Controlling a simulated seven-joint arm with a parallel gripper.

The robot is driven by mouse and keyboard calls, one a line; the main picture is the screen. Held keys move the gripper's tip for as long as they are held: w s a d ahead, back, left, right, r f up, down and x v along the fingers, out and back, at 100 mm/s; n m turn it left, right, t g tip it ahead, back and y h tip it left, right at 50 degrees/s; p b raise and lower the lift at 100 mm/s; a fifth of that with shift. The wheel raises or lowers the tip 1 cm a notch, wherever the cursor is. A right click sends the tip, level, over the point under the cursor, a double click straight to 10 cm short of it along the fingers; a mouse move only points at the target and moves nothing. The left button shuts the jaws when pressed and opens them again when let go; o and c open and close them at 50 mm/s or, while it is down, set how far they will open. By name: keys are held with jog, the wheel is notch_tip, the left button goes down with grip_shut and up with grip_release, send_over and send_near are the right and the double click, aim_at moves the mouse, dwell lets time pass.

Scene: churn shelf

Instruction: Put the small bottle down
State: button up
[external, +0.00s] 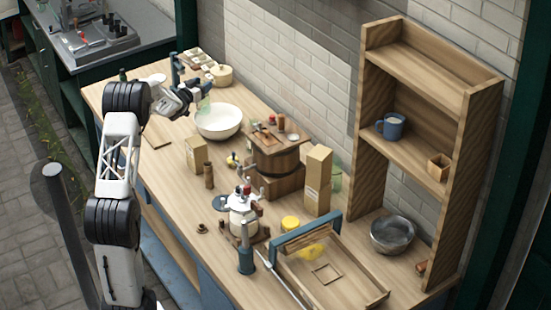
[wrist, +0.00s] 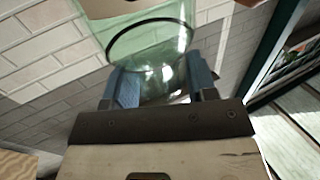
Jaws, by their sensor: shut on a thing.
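My gripper (external: 200,91) is at the far left end of the wooden counter, close to the white bowl (external: 219,124). It is shut on a pale green, see-through glass bottle (external: 204,104), taken here as the small bottle. In the wrist view the bottle (wrist: 150,50) sits between the two blue fingers of my gripper (wrist: 163,84), and its dark-edged round rim shows. In the external view the bottle overlaps the bowl's far-left rim. I cannot tell how high it is above the counter.
A lidded pot (external: 221,76) and a compartment tray (external: 197,58) stand behind my gripper. A blue-green stand (external: 175,68) is close beside it. A box (external: 196,154) and a wooden churn (external: 277,155) stand toward the middle.

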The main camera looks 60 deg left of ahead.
jog(key=shift+f, duration=2.45)
jog(key=o, duration=1.3)
jog(key=shift+r, duration=0.15)
jog(key=shift+s+r, duration=0.1)
jog(key=shift+r, duration=0.4)
jog(key=v, duration=1.1)
jog(key=shift+s+d+f, duration=0.1)
jog(key=shift+s+d, duration=0.05)
jog(key=shift+s, duration=0.25)
